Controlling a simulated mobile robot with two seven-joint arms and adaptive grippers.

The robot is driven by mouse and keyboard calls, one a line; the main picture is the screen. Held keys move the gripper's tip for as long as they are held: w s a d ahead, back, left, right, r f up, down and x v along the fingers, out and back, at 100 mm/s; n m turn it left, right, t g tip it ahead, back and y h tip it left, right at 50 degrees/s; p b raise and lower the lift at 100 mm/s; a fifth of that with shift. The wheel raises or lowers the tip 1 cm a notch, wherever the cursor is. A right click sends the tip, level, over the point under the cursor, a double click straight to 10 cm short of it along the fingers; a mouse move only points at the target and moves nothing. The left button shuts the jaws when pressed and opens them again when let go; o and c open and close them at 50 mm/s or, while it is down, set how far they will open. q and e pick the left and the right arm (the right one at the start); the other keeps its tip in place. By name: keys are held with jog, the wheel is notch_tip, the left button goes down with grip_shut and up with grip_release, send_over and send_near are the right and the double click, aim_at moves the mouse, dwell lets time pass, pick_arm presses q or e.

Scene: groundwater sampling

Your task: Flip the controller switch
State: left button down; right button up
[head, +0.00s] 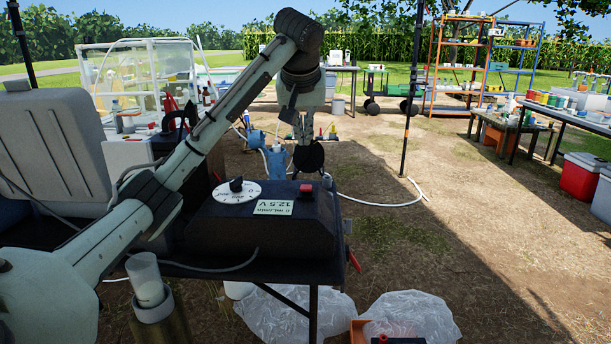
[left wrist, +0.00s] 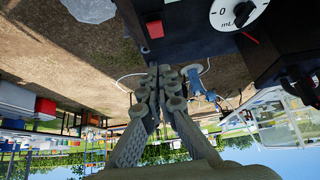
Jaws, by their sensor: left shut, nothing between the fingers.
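The black controller box (head: 262,228) sits on a dark table. In the upside-down left wrist view the red switch (left wrist: 155,29) and the dial (left wrist: 238,14) also show. My left gripper (head: 308,160) hangs just behind the box's far edge, close to the switch in the picture. Its fingers (left wrist: 155,72) are together and empty, with a visible gap to the switch. I cannot tell which way the switch is set.
A grey case (head: 50,145) stands open at the left. Clear plastic bags (head: 410,315) lie on the ground below. Open ground lies to the right.

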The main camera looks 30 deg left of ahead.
pick_arm(q)
jog(key=shift+s, duration=0.1)
pick_arm(e)
jog(key=shift+s+d, duration=0.1)
jog(key=shift+s, duration=0.05)
pick_arm(q)
send_over(305, 186)
jog(key=s+d, duration=0.2)
jog(key=f, duration=0.7)
jog(key=shift+s+a, duration=0.15)
jog(key=shift+a, duration=0.1)
jog(key=f, duration=0.4)
jog(key=shift+w+a, duration=0.1)
jog(key=shift+w, duration=0.1)
jog(key=shift+s+f, duration=0.1)
jog(key=shift+f, duration=0.5)
pick_arm(e)
jog(key=shift+w+d, duration=0.15)
jog(key=shift+w, duration=0.1)
